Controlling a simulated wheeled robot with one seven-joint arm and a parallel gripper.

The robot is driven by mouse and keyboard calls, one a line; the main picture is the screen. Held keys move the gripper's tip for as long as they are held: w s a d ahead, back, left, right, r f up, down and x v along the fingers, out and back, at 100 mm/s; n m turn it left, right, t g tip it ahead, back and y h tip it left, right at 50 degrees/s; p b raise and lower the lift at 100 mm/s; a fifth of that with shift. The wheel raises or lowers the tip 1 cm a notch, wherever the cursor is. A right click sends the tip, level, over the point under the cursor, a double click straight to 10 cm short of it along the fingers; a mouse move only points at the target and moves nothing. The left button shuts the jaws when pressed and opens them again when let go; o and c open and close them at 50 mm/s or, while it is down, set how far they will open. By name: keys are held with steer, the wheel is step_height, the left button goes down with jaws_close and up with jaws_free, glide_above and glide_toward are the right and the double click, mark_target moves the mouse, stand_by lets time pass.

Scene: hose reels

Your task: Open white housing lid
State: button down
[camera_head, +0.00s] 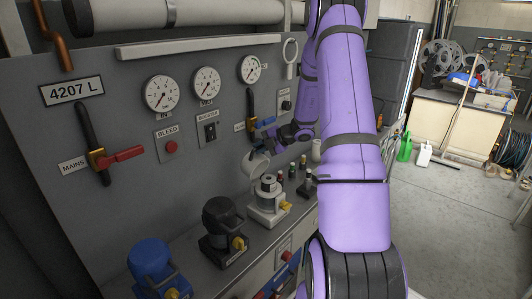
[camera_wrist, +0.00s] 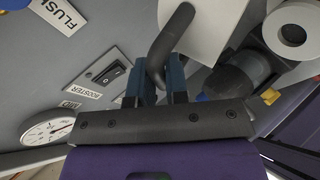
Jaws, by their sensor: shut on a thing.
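The white housing (camera_head: 267,207) stands on the grey ledge in the head view, with a grey cylinder showing in its open top. Its white lid (camera_head: 257,165) is tilted up steeply at the housing's back left, clear of the opening. In the wrist view the lid (camera_wrist: 198,24) is a white plate at the top, with a dark curved handle (camera_wrist: 167,42). My gripper (camera_head: 262,138) is beside the raised lid. Its blue fingers (camera_wrist: 158,82) are shut on the handle in the wrist view. The lid's hinge is hidden.
A black housing (camera_head: 221,222) and a blue housing (camera_head: 153,262) stand to the left on the ledge. Small bottles (camera_head: 292,170) stand to the right. The panel behind carries gauges (camera_head: 207,85), a booster switch (camera_head: 210,131) and a red-handled mains valve (camera_head: 121,157).

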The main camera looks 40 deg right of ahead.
steer(key=shift+w+a, duration=0.55)
steer(key=shift+w, duration=0.25)
steer(key=shift+a+f, duration=0.1)
steer(key=c, duration=1.1)
jaws_free()
steer(key=shift+c, duration=0.2)
steer(key=d+v, duration=0.1)
steer(key=v, duration=1)
